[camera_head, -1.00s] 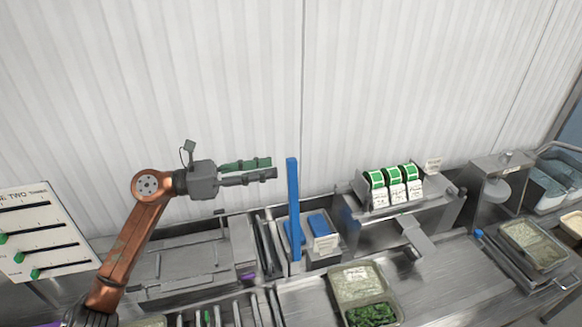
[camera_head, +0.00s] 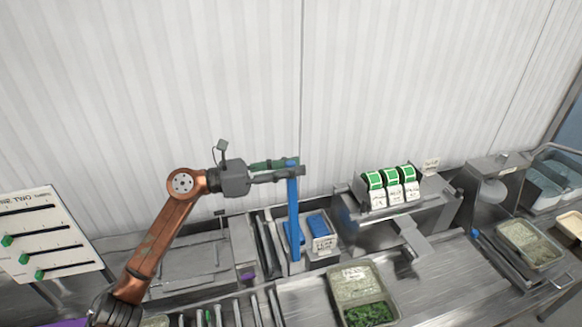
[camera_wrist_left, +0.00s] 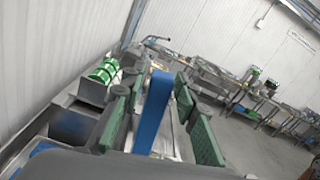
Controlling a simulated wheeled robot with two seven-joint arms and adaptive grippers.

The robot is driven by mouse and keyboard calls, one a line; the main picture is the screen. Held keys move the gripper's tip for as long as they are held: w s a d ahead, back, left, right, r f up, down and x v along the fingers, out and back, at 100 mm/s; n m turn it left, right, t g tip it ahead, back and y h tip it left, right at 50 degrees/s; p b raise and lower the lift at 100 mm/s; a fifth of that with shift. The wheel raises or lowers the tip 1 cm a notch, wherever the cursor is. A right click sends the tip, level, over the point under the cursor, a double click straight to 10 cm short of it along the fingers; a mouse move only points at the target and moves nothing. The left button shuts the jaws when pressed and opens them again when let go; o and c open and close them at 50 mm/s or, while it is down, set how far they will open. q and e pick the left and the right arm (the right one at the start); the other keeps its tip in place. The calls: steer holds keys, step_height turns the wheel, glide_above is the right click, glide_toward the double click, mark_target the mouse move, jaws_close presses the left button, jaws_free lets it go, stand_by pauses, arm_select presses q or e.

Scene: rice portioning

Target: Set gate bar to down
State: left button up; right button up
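The gate bar is a tall blue bar (camera_head: 293,215) that stands upright beside the rail at the middle of the counter. My left gripper (camera_head: 296,168) is at the top of the bar, with its fingers pointing right. In the left wrist view, the blue bar (camera_wrist_left: 152,115) stands between the two green-padded fingers (camera_wrist_left: 158,105). The fingers are apart, one on each side of the bar, and do not look closed on it. Whether either finger touches the bar is hard to tell. My right gripper is not in view.
Blue-topped boxes (camera_head: 320,228) stand just right of the bar's foot. A dispenser with green rolls (camera_head: 388,180) is farther right. A tray with rice and greens (camera_head: 345,290) lies on the counter in front. The ribbed wall (camera_head: 400,80) is behind. A slider panel (camera_head: 45,235) stands at left.

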arm_select(q)
steer(key=c, duration=0.6)
jaws_close()
steer(key=shift+s, duration=0.1)
steer(key=s+d+f+m+b, duration=0.2)
steer(key=s+m+b, duration=0.1)
steer(key=s, duration=0.6)
steer(key=s+d+f+m+b, duration=0.2)
steer(key=s+m+b, duration=0.2)
steer(key=s, duration=0.6)
steer(key=shift+s+f, duration=0.2)
steer(key=shift+f, duration=0.2)
